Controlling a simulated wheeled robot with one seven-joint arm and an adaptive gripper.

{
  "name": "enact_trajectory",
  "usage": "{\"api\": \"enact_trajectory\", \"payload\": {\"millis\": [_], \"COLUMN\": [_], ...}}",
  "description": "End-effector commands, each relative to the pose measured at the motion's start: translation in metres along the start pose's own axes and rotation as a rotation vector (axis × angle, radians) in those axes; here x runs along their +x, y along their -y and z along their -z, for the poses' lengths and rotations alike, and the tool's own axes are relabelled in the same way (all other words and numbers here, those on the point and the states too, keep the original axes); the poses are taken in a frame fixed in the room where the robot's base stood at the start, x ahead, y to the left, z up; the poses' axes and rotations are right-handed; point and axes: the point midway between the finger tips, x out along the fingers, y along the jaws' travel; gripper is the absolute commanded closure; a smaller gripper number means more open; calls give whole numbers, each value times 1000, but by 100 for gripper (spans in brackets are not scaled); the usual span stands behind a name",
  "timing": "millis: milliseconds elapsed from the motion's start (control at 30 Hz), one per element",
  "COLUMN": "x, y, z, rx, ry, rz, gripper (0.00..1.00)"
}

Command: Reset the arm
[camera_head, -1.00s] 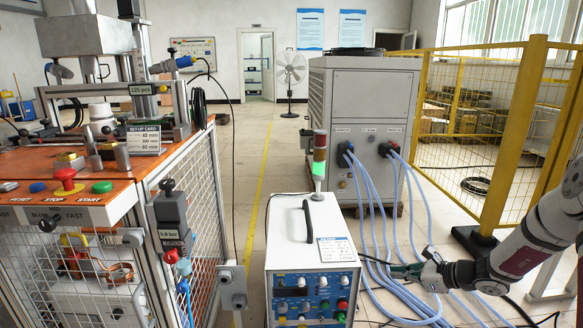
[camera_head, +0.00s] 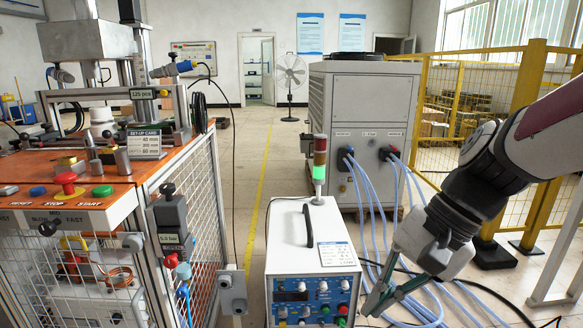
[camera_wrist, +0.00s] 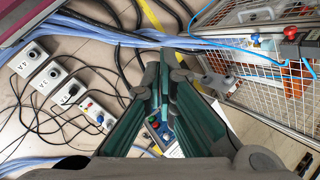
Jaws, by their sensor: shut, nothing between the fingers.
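My gripper (camera_head: 380,302) hangs at the lower right of the head view, pointing down and left, just right of the white induction heater unit (camera_head: 292,248). Its green fingers are together with nothing between them. In the wrist view, my gripper (camera_wrist: 162,82) points away from the camera, with part of the heater's front panel (camera_wrist: 155,132) showing around the fingers. My arm comes in from the right edge of the head view.
A workbench (camera_head: 120,190) with mesh sides stands at left. A grey cabinet (camera_head: 350,105) with blue hoses (camera_head: 372,195) stands behind. A yellow fence (camera_head: 515,130) is at right. The wrist view shows cables and several small switch boxes (camera_wrist: 48,78) on the floor.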

Motion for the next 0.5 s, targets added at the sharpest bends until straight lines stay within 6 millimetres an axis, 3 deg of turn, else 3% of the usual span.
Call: {"api": "enact_trajectory", "payload": {"millis": [33, 200, 333, 500], "x": [-5, -16, -22, -28], "y": [-8, -47, -79, -114], "z": [-18, -67, -95, -116], "rx": [-56, -226, -337, -437], "ry": [-15, -53, -83, -117], "rz": [-37, -176, -275, -373], "gripper": [100, 100, 100, 100]}}
